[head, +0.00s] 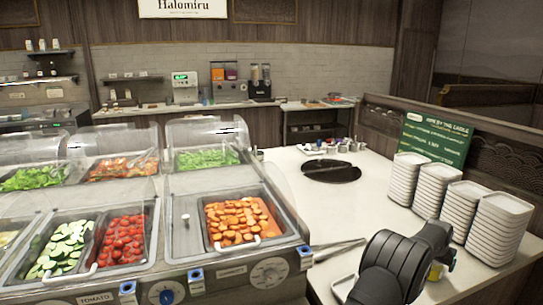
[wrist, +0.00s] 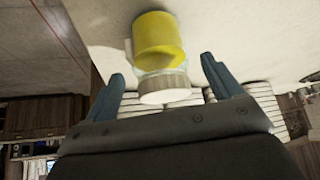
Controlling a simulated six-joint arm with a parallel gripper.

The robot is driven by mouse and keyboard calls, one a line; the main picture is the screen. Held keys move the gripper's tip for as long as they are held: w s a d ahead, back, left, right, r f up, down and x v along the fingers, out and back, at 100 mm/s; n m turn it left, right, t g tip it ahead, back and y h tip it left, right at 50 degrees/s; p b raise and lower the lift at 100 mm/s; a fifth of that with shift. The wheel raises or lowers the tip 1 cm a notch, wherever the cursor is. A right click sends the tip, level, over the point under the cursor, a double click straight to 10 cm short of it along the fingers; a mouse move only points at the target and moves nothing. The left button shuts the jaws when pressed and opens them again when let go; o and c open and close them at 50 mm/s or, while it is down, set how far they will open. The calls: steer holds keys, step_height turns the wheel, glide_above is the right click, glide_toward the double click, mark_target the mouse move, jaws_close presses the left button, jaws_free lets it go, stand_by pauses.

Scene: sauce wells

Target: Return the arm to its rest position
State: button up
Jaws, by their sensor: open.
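My gripper (wrist: 162,70) shows in the wrist view with its two blue fingers apart. A yellow cylindrical container (wrist: 160,40) with a pale grey, white-ended part (wrist: 164,88) lies in line with the gap between the fingers. I see space between it and each finger, and nothing is held. In the head view my dark arm is at the lower right, over the front of the white counter (head: 375,205). A small yellow patch (head: 435,272) shows beside it.
Stacks of white trays (head: 460,205) stand right of my arm, with a green sign (head: 437,137) behind. A food counter with a carrot pan (head: 238,220) and clear covers is on the left.

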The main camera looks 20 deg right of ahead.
steer(key=x, duration=0.2)
steer(key=shift+d+f, duration=0.1)
steer(key=shift+f, duration=0.2)
steer(key=shift+w+d+r, duration=0.15)
steer(key=shift+d+r, duration=0.05)
steer(key=shift+r, duration=0.1)
step_height(320, 180, up, 3)
steer(key=shift+a+f, duration=0.1)
steer(key=shift+s+r, duration=0.5)
steer(key=shift+r, duration=0.05)
